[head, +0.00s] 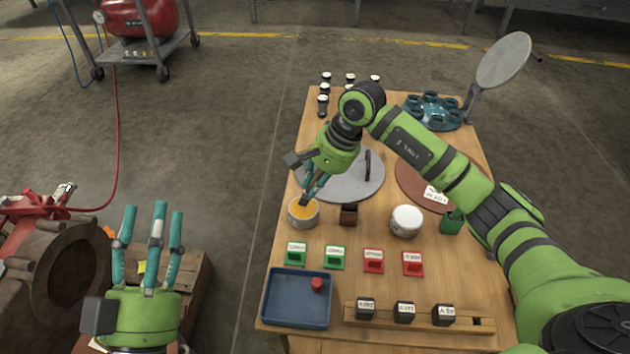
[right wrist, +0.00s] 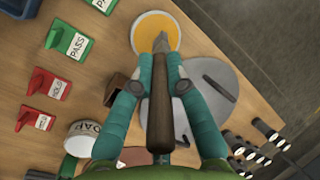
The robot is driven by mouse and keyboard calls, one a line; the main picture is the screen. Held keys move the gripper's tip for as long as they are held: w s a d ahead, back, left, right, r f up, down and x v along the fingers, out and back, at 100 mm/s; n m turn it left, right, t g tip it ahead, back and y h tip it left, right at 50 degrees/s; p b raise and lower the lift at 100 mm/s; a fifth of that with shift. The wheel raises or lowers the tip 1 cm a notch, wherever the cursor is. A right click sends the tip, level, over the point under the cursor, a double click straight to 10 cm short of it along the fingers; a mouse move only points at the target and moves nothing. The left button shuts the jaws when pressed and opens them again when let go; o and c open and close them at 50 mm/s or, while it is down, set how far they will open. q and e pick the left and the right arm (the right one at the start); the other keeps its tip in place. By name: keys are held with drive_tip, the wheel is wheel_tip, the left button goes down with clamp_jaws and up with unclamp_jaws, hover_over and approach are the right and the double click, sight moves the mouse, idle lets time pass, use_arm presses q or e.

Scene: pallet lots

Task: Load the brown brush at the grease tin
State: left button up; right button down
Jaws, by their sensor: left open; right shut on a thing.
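The grease tin (head: 303,220) is a round grey tin of yellow-orange grease on the left side of the table. It also shows at the top of the right wrist view (right wrist: 155,32). My right gripper (head: 311,192) is shut on the brown brush (right wrist: 160,105), just above the tin. The brush points down, its grey tip over the near part of the grease in the right wrist view. I cannot tell if the tip touches the grease. My left gripper (head: 152,212) is open and empty, left of the table.
A small brown block (head: 349,214) and a white tub (head: 406,221) stand right of the tin. Green and red label holders (head: 335,258) stand in front, with a blue tray (head: 297,299) nearer. A grey disc (head: 345,183) lies behind the tin. A wooden crate (head: 190,290) is left of the table.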

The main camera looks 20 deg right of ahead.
drive_tip(key=shift+s+f+b, duration=0.1)
drive_tip(key=shift+f+b, duration=0.45)
drive_tip(key=shift+f, duration=0.05)
idle(1.6)
drive_tip(key=shift+r+p, duration=2.1)
drive_tip(key=shift+r, duration=1.55)
